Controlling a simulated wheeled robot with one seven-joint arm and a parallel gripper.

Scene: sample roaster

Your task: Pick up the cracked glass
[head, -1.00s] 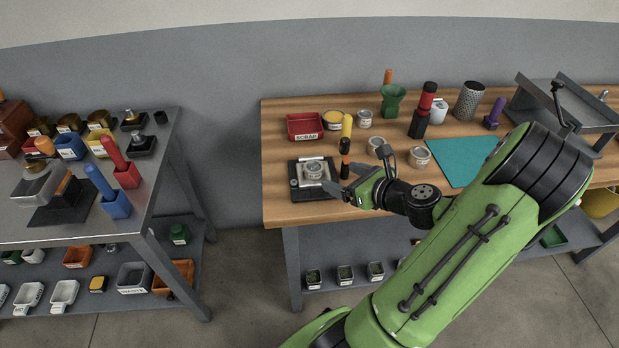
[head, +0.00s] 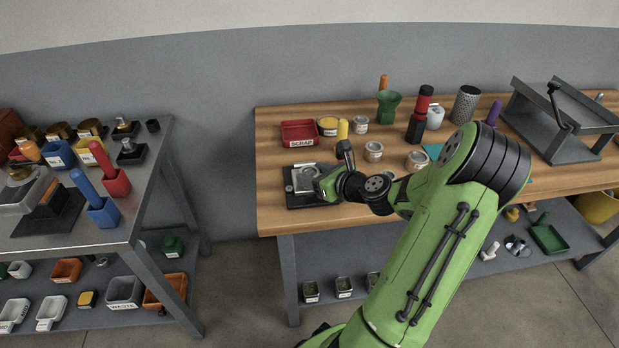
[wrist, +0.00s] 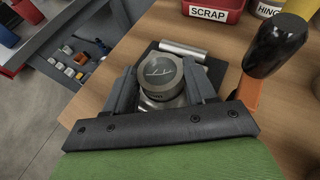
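The cracked glass (wrist: 158,74) is a small round grey disc with pale crack lines, set in a metal-rimmed round holder in the wrist view. It sits on a silver and black device (wrist: 208,66) on the wooden bench. In the head view the black base (head: 292,200) shows near the bench's left front corner. My gripper (wrist: 158,66) has one finger on each side of the glass, low and close to its rim. The fingers look open, with little gap left; contact is hard to make out. In the head view my gripper (head: 316,184) partly covers the device.
A red SCRAP tray (head: 299,134) stands behind the device. A metal table (head: 120,225) is at the left.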

